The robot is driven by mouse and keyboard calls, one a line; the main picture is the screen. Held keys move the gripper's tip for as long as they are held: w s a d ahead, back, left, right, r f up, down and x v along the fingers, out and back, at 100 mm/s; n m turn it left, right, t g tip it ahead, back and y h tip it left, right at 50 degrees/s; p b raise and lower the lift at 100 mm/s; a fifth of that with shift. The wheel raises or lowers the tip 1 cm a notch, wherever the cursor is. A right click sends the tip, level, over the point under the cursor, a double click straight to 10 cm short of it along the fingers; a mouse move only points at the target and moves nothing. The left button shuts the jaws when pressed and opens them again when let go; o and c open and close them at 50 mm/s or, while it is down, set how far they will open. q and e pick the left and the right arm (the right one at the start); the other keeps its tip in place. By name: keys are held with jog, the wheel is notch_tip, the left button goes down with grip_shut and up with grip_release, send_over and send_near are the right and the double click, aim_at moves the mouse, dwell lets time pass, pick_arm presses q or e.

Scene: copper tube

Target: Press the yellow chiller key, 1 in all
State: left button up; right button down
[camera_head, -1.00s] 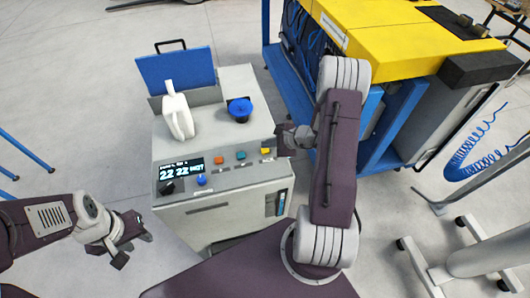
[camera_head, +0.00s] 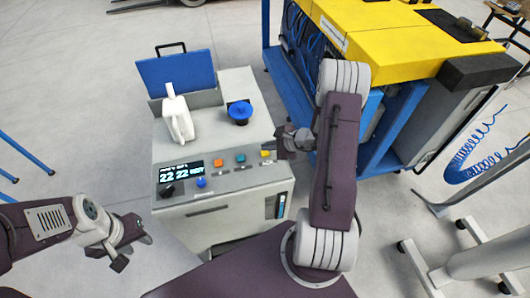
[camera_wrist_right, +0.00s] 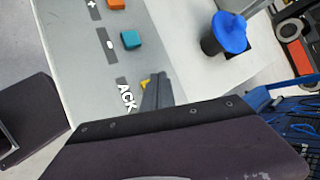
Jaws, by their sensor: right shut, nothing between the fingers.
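The yellow chiller key (camera_head: 265,153) is the rightmost of three coloured keys on the front panel of the chiller (camera_head: 208,208). In the right wrist view the yellow key (camera_wrist_right: 146,83) is mostly hidden behind my shut fingers (camera_wrist_right: 157,92), beside the ACK lettering. My right gripper (camera_head: 281,146) is shut and empty, just to the right of the key in the head view. I cannot tell whether it touches the key. My left gripper (camera_head: 133,251) is open and empty, left of the chiller and away from the panel.
The orange key (camera_head: 218,163) and teal key (camera_head: 240,158) sit left of the yellow one. A display (camera_head: 181,171), blue knob (camera_head: 201,183) and black knob (camera_head: 167,189) are nearby. A blue cap (camera_head: 239,111) and white object (camera_head: 178,119) stand on top. A yellow-topped blue rack (camera_head: 395,40) stands right.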

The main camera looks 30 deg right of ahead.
aim_at(267, 153)
dwell(0.8)
jog(key=shift+f+b, duration=0.45)
jog(key=shift+b, duration=0.35)
jog(key=shift+f+b, duration=0.35)
jog(key=shift+b, duration=0.2)
dwell(0.3)
jog(key=shift+r, duration=0.15)
dwell(0.3)
jog(key=shift+r+p, duration=0.35)
jog(key=shift+r, duration=0.3)
jog(key=shift+r+p, duration=1.65)
jog(key=shift+r, duration=0.9)
